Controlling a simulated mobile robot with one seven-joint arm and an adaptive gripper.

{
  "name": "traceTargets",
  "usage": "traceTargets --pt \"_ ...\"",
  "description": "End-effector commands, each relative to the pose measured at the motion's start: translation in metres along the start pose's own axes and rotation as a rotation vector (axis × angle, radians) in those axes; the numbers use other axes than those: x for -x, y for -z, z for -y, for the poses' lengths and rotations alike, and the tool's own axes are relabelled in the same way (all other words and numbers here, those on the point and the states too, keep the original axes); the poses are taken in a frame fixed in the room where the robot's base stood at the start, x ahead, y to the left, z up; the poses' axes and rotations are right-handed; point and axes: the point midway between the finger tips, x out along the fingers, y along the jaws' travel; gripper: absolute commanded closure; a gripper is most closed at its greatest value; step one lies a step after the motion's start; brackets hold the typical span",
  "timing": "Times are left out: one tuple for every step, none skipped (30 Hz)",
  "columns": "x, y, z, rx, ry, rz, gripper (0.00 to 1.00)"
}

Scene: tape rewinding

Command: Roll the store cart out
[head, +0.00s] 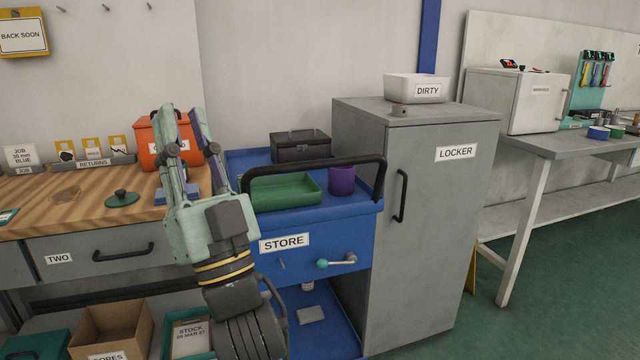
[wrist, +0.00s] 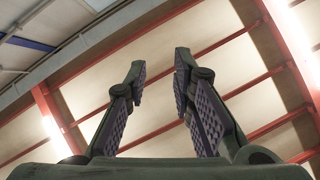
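The blue store cart (head: 328,221) stands between the wooden bench and the grey locker, with a STORE label on its front. Its black push handle (head: 312,163) arches over the top at the front. A crank with a teal knob (head: 322,264) is on its front face. My gripper (head: 184,108) points upward in front of the bench's right end and the cart's left side, apart from the handle as far as I can tell. In the wrist view its fingers (wrist: 160,62) are apart with nothing between them, against the ceiling. My arm hides the cart's lower left part.
On the cart are a green tray (head: 285,192), a purple cup (head: 342,180) and a dark box (head: 300,146). The locker (head: 425,230) stands close on the cart's right. The bench (head: 60,205) is on the left. Green floor (head: 560,260) is clear at the right.

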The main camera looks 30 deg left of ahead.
Motion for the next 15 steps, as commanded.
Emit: traceTargets --pt "-0.006 -0.018 -0.032 -0.088 -0.088 0.062 0.72" --pt "-0.005 -0.029 -0.052 -0.148 -0.147 0.094 0.70" --pt "-0.003 -0.043 -0.078 -0.230 -0.229 0.128 0.67" --pt "0.000 -0.053 -0.098 -0.292 -0.294 0.147 0.65" --pt "0.005 -0.062 -0.118 -0.353 -0.361 0.161 0.63" --pt "0.013 -0.074 -0.144 -0.433 -0.453 0.170 0.62" --pt "0.020 -0.081 -0.163 -0.490 -0.521 0.170 0.62" --pt "0.028 -0.088 -0.181 -0.544 -0.589 0.166 0.62" --pt "0.038 -0.096 -0.202 -0.612 -0.673 0.153 0.62" --pt "0.047 -0.101 -0.217 -0.657 -0.733 0.139 0.62" --pt "0.055 -0.105 -0.230 -0.699 -0.788 0.122 0.62" --pt "0.066 -0.110 -0.246 -0.747 -0.853 0.098 0.62" --pt "0.073 -0.113 -0.255 -0.778 -0.896 0.080 0.62" --pt "0.080 -0.115 -0.264 -0.803 -0.932 0.062 0.62" --pt "0.087 -0.117 -0.272 -0.834 -0.971 0.040 0.62"
